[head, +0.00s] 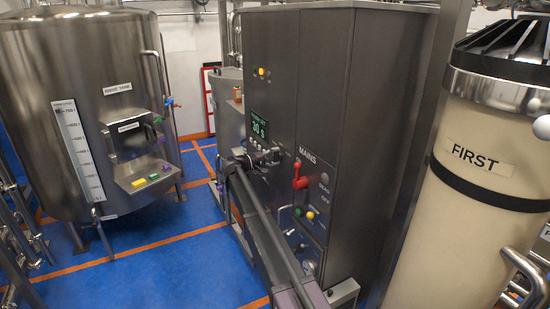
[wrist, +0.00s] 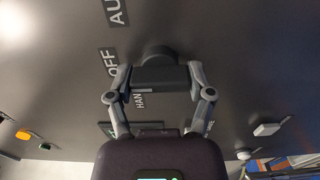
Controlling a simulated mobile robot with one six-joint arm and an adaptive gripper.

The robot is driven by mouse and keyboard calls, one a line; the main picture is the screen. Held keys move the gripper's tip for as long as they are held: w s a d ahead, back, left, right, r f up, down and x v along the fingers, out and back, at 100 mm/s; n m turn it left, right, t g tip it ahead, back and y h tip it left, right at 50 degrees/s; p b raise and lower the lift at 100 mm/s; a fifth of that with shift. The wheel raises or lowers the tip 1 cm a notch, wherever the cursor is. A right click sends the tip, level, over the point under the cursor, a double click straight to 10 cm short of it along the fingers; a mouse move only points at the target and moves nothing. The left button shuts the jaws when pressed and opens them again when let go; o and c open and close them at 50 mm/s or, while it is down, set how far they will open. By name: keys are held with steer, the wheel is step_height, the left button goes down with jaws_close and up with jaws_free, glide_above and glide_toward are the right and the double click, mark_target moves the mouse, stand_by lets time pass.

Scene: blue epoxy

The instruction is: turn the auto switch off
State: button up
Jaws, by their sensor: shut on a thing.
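The auto switch (wrist: 159,76) is a black knob with a bar-shaped grip on the dark panel in the wrist view. Lettering beside it reads "AU" (wrist: 115,12), "OFF" (wrist: 107,62) and "HAN" (wrist: 138,99); parts are cut off or covered. I cannot tell which label the knob points at. My gripper (wrist: 160,80) has one finger on each side of the bar and is shut on it. In the head view my gripper (head: 250,160) is at the cabinet front (head: 275,90), below the green display; the switch is mostly hidden there.
A red mains handle (head: 300,179) is right of my gripper, with green and yellow buttons (head: 310,215) below it. A steel tank (head: 85,120) stands left across open blue floor (head: 150,245). A cream vessel marked "FIRST" (head: 455,220) stands right.

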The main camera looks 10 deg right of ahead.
steer(key=o, duration=1.1)
steer(key=shift+d, duration=0.1)
steer(key=v, duration=1.2)
